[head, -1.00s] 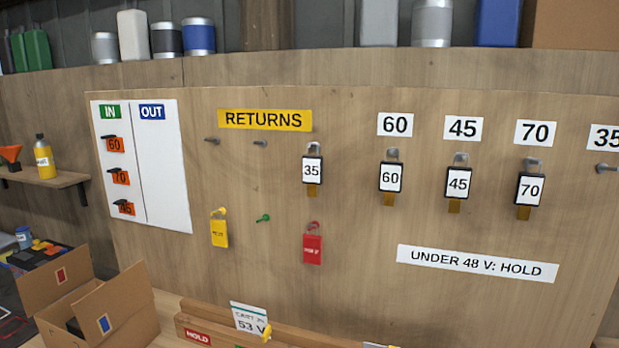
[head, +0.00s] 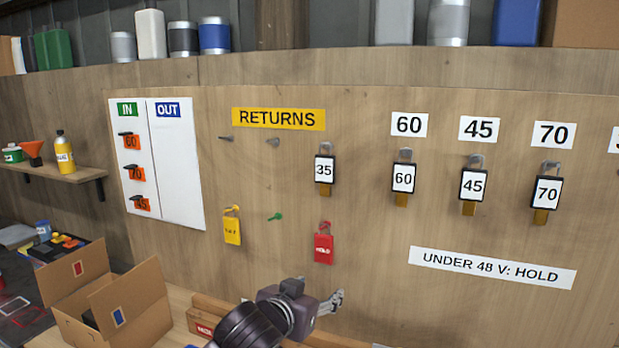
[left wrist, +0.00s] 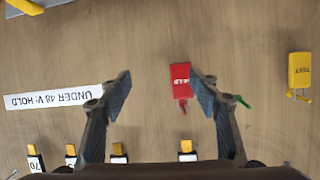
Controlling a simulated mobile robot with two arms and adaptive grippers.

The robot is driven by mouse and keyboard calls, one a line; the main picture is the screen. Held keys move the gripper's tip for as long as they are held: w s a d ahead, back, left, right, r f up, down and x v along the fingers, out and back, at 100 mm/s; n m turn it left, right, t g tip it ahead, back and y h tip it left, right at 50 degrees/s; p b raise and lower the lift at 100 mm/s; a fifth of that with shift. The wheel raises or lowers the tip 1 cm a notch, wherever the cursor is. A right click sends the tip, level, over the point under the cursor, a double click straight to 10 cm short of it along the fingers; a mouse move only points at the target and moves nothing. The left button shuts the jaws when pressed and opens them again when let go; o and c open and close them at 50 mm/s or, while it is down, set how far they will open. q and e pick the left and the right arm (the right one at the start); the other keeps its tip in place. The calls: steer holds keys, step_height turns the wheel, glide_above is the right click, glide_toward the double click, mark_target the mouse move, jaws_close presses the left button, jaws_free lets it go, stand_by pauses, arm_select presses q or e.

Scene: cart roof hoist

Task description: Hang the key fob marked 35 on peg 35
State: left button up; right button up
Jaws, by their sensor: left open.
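The key fob marked 35 (head: 325,168) hangs from a hook under the RETURNS label; it also shows at the bottom of the upside-down left wrist view (left wrist: 187,150), partly hidden. My left gripper (head: 332,301) is open and empty, below the fob and the red HOLD tag. In the left wrist view its fingers (left wrist: 163,88) stand spread in front of the board. My right gripper is not in view.
Fobs 60 (head: 403,178), 45 (head: 473,185) and 70 (head: 547,192) hang beneath their labels. A yellow tag (head: 232,230) and a red HOLD tag (head: 324,249) hang below RETURNS. An open cardboard box (head: 140,302) stands at lower left.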

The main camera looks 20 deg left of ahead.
arm_select(q)
steer(key=w+a+r+t, duration=0.2)
steer(key=w+r, duration=0.2)
steer(key=r, duration=0.7)
steer(key=n+t, duration=0.1)
steer(key=t, duration=0.1)
glide_toward(324, 163)
steer(key=w, duration=0.1)
steer(key=w+p, duration=0.1)
steer(key=w, duration=0.1)
steer(key=w+p, duration=0.1)
steer(key=w, duration=0.1)
steer(key=w+p, duration=0.1)
steer(key=w, duration=0.1)
steer(key=shift+w+d+f, duration=0.1)
steer(key=shift+d+f, duration=0.15)
steer(key=shift+f, duration=0.05)
steer(key=shift+w+f, duration=0.15)
steer(key=shift+w, duration=0.35)
steer(key=shift+c, duration=0.7)
steer(key=c, duration=1.3)
steer(key=shift+r+p, duration=0.4)
steer(key=shift+p, duration=0.1)
